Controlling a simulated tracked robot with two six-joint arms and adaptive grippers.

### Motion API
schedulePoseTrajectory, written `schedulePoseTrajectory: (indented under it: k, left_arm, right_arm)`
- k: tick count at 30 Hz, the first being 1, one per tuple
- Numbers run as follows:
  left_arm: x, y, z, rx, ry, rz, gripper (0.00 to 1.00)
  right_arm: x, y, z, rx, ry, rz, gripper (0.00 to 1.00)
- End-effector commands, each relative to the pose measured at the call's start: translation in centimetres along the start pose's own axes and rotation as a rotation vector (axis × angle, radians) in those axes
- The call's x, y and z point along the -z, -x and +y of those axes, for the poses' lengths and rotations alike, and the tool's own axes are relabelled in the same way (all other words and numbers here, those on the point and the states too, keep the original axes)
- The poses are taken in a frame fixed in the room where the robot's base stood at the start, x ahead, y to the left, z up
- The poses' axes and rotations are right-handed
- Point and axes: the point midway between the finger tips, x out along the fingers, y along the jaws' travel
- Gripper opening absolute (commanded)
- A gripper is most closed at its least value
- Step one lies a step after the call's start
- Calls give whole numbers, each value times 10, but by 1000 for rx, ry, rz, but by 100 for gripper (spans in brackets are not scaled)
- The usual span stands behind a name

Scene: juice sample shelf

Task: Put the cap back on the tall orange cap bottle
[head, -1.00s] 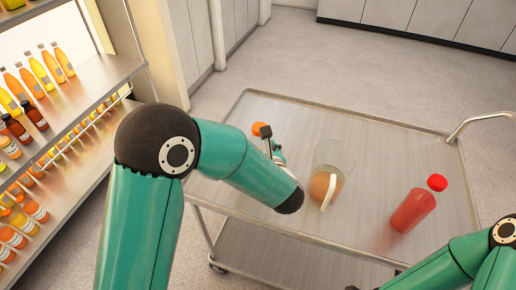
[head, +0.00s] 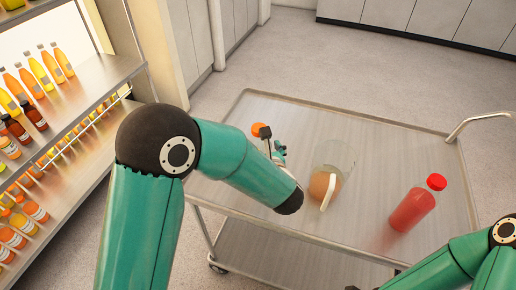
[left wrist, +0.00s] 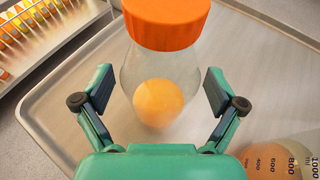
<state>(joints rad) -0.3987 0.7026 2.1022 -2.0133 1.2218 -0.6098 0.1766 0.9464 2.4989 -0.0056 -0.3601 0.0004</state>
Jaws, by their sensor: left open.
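The clear bottle (left wrist: 158,88) with the orange cap (left wrist: 166,22) stands on the cart, with orange juice low in it. The cap covers the bottle's top in the left wrist view; I cannot tell whether it is fastened. In the head view the orange cap (head: 258,128) shows just behind my left gripper (head: 272,143), and my arm hides most of the bottle. My left gripper (left wrist: 159,95) is open, with one finger on each side of the bottle and visible gaps to it.
A clear jug (head: 346,157) with orange juice and a pale handle stands right of my left gripper. A red-capped bottle (head: 412,208) of red juice stands farther right on the metal cart (head: 290,108). A shelf (head: 95,85) of bottles is at left. The cart's back is clear.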

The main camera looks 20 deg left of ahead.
Motion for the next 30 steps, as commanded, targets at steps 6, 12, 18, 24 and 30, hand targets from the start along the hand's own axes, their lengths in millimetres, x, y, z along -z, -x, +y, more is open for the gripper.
schedulePoseTrajectory:
  k: [6, 12, 18, 24, 30]
  left_arm:
    - [0, 30, -1, 4, 0, -2, 95]
    - [0, 73, -2, 7, 0, -3, 95]
    - [0, 106, -1, 4, -1, -2, 95]
    - [0, 119, 0, 0, 0, 0, 95]
    - [0, 120, 1, -1, 0, 0, 95]
  right_arm:
    - [0, -5, 2, 0, 0, 0, 69]
    - [0, -9, 3, 0, 0, 0, 69]
    - [0, -11, 4, 0, 0, 0, 69]
    - [0, -12, 4, 0, 0, 0, 69]
    - [0, -12, 4, 0, 0, 0, 69]
